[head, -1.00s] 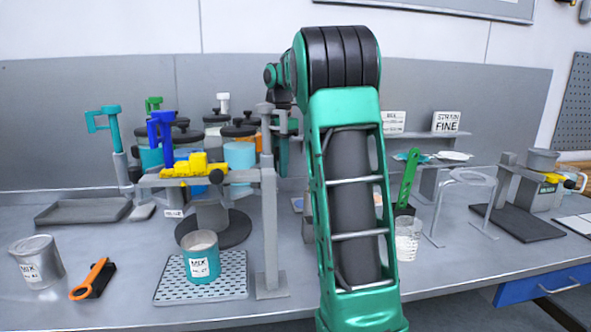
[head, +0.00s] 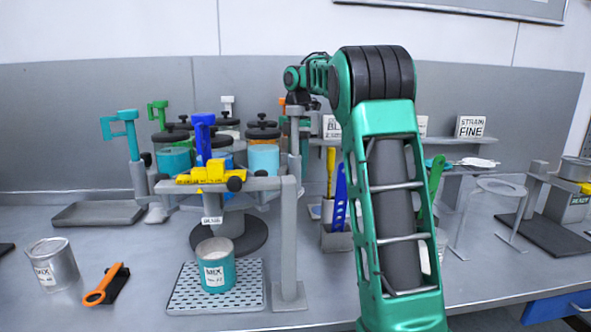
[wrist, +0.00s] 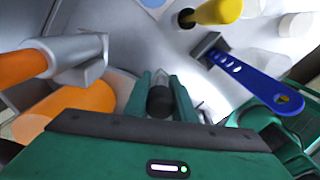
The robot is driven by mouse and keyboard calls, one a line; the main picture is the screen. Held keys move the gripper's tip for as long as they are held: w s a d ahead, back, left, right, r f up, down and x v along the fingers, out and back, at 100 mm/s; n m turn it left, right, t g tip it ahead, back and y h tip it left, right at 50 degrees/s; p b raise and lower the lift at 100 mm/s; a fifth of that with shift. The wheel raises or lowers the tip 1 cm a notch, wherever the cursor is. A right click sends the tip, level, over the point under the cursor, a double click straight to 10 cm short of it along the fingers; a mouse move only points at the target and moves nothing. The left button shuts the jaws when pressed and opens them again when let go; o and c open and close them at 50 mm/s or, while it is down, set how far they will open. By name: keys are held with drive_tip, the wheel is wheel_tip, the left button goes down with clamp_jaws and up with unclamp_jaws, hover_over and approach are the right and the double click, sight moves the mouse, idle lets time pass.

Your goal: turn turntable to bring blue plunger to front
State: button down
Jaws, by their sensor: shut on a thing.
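The turntable (head: 228,237) has a dark round base and carries several drums with black lids behind a grey stand. The blue plunger (head: 203,138) rises upright near the turntable's front, just behind the stand's yellow clamp (head: 212,175). Teal (head: 122,127), green (head: 158,110), white (head: 228,105) and orange (head: 284,104) plungers stand at the left, back and right. My gripper (wrist: 160,95) is shut on a dark round peg (wrist: 160,104) in the wrist view, beside an orange drum (wrist: 75,112). In the head view my gripper is at the turntable's right, its fingers hidden.
A teal mix tin (head: 216,268) stands on a perforated tray (head: 185,295) below the clamp. The stand's post (head: 289,240) rises right of the tray. A tool holder (head: 337,238) stands further right.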

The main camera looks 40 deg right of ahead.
drive_tip(key=shift+w+a, duration=0.1)
drive_tip(key=shift+a, duration=0.05)
drive_tip(key=c, duration=1.8)
unclamp_jaws()
drive_tip(key=shift+o, duration=0.2)
wheel_tip(320, 180, up, 11)
drive_tip(key=shift+f, duration=0.15)
